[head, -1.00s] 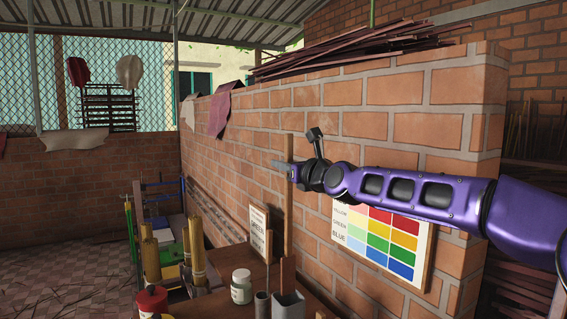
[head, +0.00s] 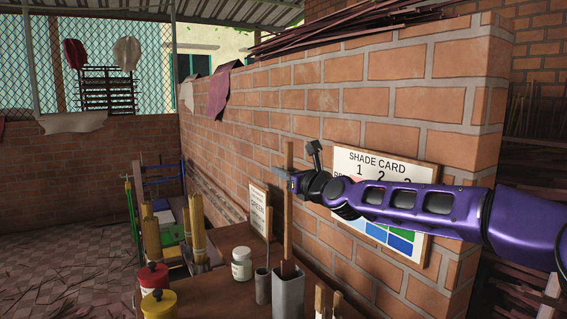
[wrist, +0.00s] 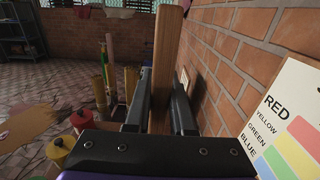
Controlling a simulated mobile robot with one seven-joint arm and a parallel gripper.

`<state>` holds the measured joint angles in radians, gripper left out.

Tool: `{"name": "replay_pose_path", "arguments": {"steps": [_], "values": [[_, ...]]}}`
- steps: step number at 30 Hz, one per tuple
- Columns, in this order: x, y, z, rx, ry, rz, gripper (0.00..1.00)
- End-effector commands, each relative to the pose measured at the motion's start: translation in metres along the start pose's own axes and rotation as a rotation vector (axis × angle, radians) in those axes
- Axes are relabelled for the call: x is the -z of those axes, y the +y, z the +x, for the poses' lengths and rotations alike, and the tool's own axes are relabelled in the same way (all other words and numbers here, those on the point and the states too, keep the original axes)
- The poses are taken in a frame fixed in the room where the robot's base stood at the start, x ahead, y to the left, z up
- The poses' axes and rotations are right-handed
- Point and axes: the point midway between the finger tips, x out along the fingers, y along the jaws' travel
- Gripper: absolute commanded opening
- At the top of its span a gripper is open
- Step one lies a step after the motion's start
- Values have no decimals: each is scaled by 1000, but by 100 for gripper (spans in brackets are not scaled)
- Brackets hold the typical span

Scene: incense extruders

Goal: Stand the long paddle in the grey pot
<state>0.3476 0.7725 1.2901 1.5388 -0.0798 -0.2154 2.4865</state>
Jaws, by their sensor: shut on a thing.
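The long paddle (head: 288,220) is a brown wooden strip, held upright in front of the brick wall. My gripper (head: 290,184) is shut on its upper part. In the wrist view the paddle (wrist: 166,45) stands between the two dark fingers of my gripper (wrist: 160,95). The paddle's lower end comes down near the pot's rim in the picture. I cannot tell whether it is inside, above or behind the pot.
A narrow grey tube (head: 262,287) holding a thin stick and a white jar (head: 241,264) stand left of the pot. Red (head: 152,279) and yellow (head: 159,304) pots are farther left. The brick wall (head: 350,105) and shade card (head: 385,165) are close to my arm.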

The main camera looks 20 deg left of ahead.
Motion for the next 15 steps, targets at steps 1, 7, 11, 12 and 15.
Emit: {"name": "replay_pose_path", "arguments": {"steps": [1,7,11,12,15], "values": [[4,0,0,1,0,2,0],[20,0,0,0,0,1,0],[26,0,0,0,-1,1,0],[28,0,0,0,-1,0,0],[32,0,0,0,-1,0,0]]}}
